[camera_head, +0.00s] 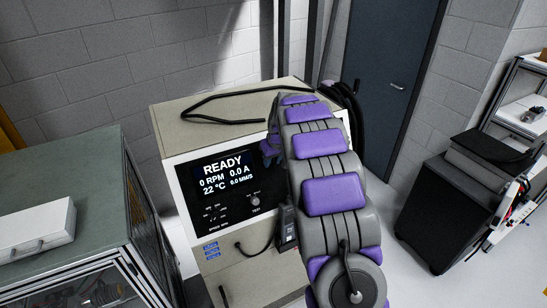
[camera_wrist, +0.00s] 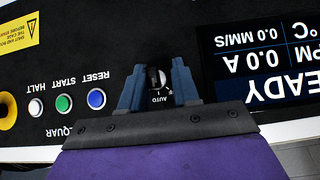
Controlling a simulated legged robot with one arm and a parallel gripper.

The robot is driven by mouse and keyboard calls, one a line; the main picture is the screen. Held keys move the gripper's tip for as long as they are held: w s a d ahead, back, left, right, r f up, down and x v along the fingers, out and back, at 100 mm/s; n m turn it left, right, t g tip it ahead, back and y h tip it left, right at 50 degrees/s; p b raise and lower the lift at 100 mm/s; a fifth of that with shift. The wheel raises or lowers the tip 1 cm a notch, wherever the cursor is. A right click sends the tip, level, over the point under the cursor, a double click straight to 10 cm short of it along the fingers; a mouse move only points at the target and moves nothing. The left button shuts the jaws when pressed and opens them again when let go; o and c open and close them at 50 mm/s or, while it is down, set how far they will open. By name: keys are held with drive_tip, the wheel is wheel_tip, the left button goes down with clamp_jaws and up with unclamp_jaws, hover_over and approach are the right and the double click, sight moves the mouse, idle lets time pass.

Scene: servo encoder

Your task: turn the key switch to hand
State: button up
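The key switch (camera_wrist: 156,79) is a small round metal part on the black panel, with the label AUTO beside it, in the wrist view. That view shows the panel text upside down. My gripper (camera_wrist: 158,76) has two blue fingers standing apart on either side of the switch. I see a gap between them and no clear contact. How far the fingertips are from the panel is hard to tell. In the head view, my gripper (camera_head: 270,148) is at the panel's upper right, largely hidden by my arm, and the key switch is hidden there.
The cabinet's display (camera_head: 225,175) reads READY, 0 RPM. Blue, green and white buttons (camera_wrist: 64,102) and a yellow part (camera_wrist: 8,110) sit beside the switch. A handheld box (camera_head: 287,228) hangs on the cabinet front. A green-topped bench (camera_head: 75,170) stands left and a black cart (camera_head: 445,215) right.

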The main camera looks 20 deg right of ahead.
drive_tip(key=shift+w+d+r, duration=0.25)
drive_tip(key=shift+d+r, duration=0.1)
drive_tip(key=shift+d, duration=0.05)
drive_tip(key=c, duration=0.5)
drive_tip(key=shift+r, duration=0.1)
clamp_jaws()
drive_tip(key=shift+w+r, duration=0.1)
drive_tip(key=m+y+b, duration=0.2)
drive_tip(key=y, duration=0.1)
drive_tip(key=shift+d+m+t, duration=0.3)
drive_tip(key=shift+d+m, duration=0.05)
drive_tip(key=shift+m, duration=0.05)
drive_tip(key=shift+d+f+m+t+y+b, duration=0.2)
drive_tip(key=shift+m+y+b, duration=0.15)
drive_tip(key=shift+m+y, duration=0.4)
drive_tip(key=shift+d+f+m+t+y+b, duration=0.1)
drive_tip(key=shift+m+t+y+b, duration=0.15)
drive_tip(key=shift+m+y, duration=0.45)
